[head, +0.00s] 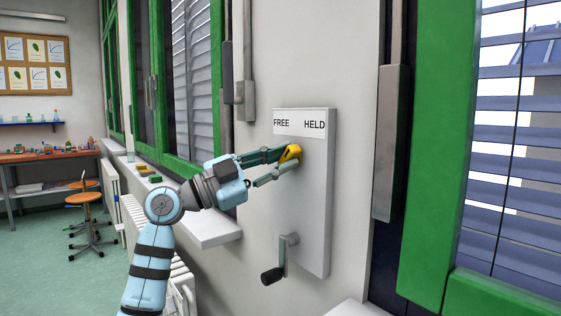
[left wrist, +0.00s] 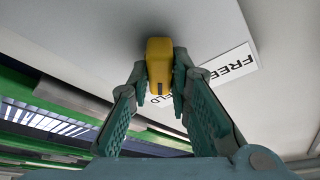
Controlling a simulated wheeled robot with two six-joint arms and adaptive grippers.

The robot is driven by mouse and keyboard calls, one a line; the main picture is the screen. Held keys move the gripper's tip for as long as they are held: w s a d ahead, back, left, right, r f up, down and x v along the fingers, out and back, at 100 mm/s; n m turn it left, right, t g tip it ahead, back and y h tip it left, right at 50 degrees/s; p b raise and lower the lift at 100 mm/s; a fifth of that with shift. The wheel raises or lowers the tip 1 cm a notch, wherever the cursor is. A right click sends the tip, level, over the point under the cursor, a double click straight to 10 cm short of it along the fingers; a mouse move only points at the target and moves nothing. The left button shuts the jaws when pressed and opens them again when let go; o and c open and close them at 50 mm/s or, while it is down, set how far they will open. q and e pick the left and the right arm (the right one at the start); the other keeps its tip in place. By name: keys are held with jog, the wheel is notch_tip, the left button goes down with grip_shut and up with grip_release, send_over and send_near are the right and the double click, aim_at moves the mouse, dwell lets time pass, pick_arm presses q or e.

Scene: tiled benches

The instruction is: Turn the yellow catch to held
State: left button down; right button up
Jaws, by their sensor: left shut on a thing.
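The yellow catch (head: 291,152) sits on a pale upright panel (head: 315,205), below a white label strip (head: 298,117) reading FREE on the left and HELD on the right. In the head view the catch looks tilted; which word it points to I cannot tell. My left gripper (head: 288,157) reaches in from the left and is shut on the catch, one finger on each side. In the left wrist view the catch (left wrist: 159,66) lies between the fingertips, and the HELD word is partly covered. My right gripper is not in view.
A crank with a dark handle (head: 272,276) sticks out from the panel below the catch. A window sill (head: 205,228) with small objects and a radiator (head: 180,275) lie to the left. A green window frame (head: 440,150) stands right of the panel.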

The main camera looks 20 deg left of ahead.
pick_arm(q)
jog(key=c, duration=1.5)
grip_release()
jog(key=shift+s+a+f, duration=0.15)
jog(key=shift+a, duration=0.1)
jog(key=v, duration=1.1)
jog(key=shift+s, duration=0.2)
jog(key=shift+a, duration=0.1)
